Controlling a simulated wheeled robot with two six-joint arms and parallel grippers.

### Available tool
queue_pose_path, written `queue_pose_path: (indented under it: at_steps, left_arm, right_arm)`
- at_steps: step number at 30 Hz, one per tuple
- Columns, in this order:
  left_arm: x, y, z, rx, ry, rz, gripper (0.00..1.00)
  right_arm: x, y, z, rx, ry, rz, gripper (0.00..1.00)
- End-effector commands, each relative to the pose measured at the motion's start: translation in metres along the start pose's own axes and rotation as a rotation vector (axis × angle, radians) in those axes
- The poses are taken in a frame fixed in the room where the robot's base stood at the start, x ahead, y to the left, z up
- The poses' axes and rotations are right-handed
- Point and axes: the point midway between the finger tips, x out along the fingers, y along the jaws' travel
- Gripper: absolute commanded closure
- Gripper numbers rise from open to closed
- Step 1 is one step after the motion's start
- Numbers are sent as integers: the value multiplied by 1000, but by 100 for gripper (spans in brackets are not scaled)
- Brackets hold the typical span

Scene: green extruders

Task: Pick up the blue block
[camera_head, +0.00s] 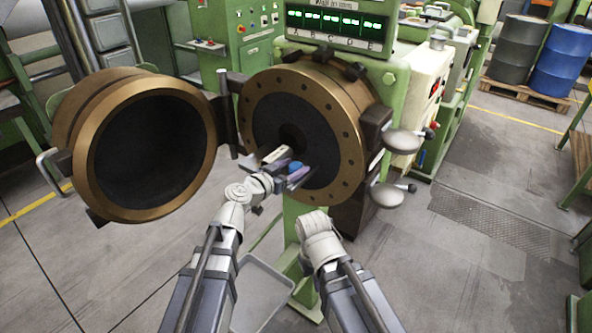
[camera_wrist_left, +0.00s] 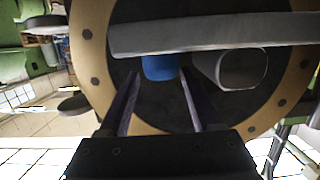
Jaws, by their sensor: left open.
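The blue block (camera_head: 294,166) shows as a small blue patch at my left gripper, in front of the dark opening of the round extruder head. In the left wrist view the blue block (camera_wrist_left: 160,67) sits just beneath a pale grey bar, its top edge hidden. My left gripper (camera_head: 283,171) is open. Its two fingers (camera_wrist_left: 160,78) stand on either side of the block's lower end in the wrist view; I cannot tell whether they touch it. My right arm ends at the lower middle of the head view, with no fingers visible.
The pale grey bar (camera_wrist_left: 215,36) crosses above the block, and a grey rounded piece (camera_wrist_left: 238,68) sits close right of it. The bronze-rimmed extruder flange (camera_head: 352,135) surrounds this spot. An open round door (camera_head: 90,185) stands left. Two handles (camera_head: 402,142) project at right.

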Motion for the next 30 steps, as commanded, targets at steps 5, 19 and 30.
queue_pose_path:
  at_steps: [5,19,30]
  left_arm:
    - [18,-3,2,0,0,1,35]
    - [51,-3,1,-1,0,0,35]
    - [50,-3,1,-1,0,0,76]
  right_arm:
    - [5,0,0,0,0,0,100]
    - [11,-1,-1,0,0,0,100]
    - [11,-1,-1,0,0,0,100]
